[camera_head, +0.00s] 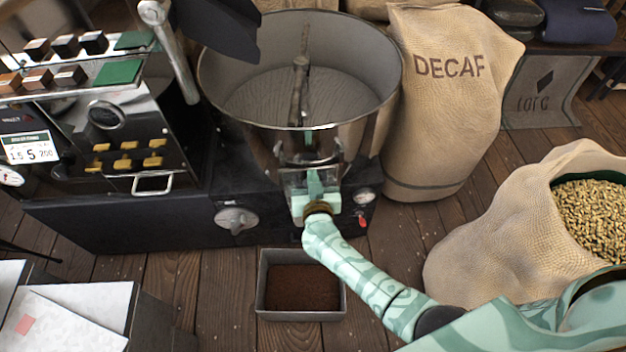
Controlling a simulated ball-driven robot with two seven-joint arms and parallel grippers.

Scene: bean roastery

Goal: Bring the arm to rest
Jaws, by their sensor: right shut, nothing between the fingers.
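My right arm comes in from the lower right, patterned in mint green. It reaches up and left to the front of the roaster's round cooling tray (300,85). My right gripper (314,182) is at the front of that tray, over the dark base, and looks shut with nothing held. Its fingertips are partly lost against the metal parts there, so I cannot tell whether they touch anything. My left gripper does not show.
A grey bin (300,315) of dark grounds stands on the floor below my forearm. A DECAF sack (440,110) stands right of the tray. An open sack (500,235) of pale beans is beside my arm. The roaster panel (125,135) is left.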

